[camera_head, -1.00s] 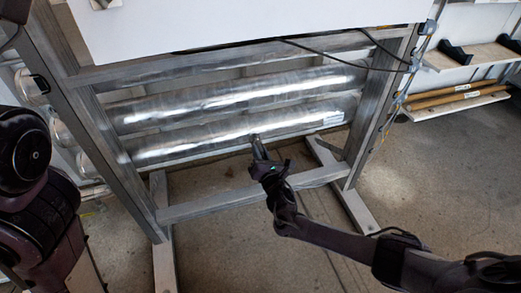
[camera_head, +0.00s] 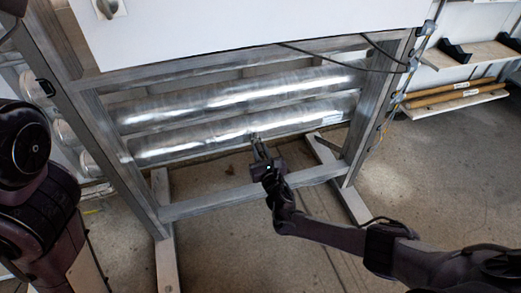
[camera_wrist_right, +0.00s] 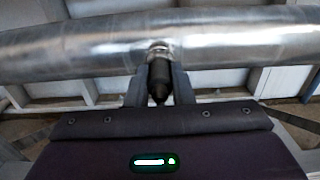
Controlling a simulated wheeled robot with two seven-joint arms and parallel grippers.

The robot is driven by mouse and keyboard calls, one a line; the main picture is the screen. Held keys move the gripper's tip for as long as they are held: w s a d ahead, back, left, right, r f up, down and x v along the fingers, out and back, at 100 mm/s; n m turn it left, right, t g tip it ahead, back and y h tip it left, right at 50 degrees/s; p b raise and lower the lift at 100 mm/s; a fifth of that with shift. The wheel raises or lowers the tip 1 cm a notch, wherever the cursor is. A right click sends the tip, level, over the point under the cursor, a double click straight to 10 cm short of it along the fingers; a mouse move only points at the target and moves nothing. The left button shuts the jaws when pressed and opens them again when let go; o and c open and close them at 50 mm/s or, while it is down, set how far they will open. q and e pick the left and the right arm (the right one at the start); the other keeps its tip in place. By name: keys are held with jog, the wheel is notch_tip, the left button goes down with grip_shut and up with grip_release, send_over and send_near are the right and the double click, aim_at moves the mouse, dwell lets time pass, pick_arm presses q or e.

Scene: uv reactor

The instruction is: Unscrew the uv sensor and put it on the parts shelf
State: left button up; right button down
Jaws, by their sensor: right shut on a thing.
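The uv sensor (camera_wrist_right: 159,79) is a dark cylinder with a tapered near end, seen in the right wrist view. Its far end meets a light metal fitting on the lower steel tube (camera_wrist_right: 75,50). My right gripper (camera_wrist_right: 157,88) is shut on the sensor, one finger on each side. In the head view my right gripper (camera_head: 259,146) reaches up to the underside of the lower tube (camera_head: 200,138), and the sensor is mostly hidden between the fingers. Shelves stand at the right, an upper board (camera_head: 480,53) and a lower board (camera_head: 440,108). My left gripper is out of view.
A grey metal frame (camera_head: 225,203) surrounds the tubes, with a low crossbar below my right gripper and feet on the floor. A white panel (camera_head: 250,30) is above. Black holders (camera_head: 455,53) stand on the upper shelf; wooden rods (camera_head: 450,96) lie on the lower.

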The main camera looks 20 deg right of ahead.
dwell(0.5)
jog(key=shift+s, duration=0.1)
jog(key=shift+s+p, duration=1.1)
jog(key=shift+s, duration=0.2)
jog(key=shift+s, duration=0.15)
jog(key=shift+s+d+r+p, duration=0.1)
jog(key=shift+s+p, duration=0.9)
jog(key=shift+s, duration=0.25)
jog(key=p, duration=0.2)
send_near(261, 154)
jog(key=shift+w, duration=0.55)
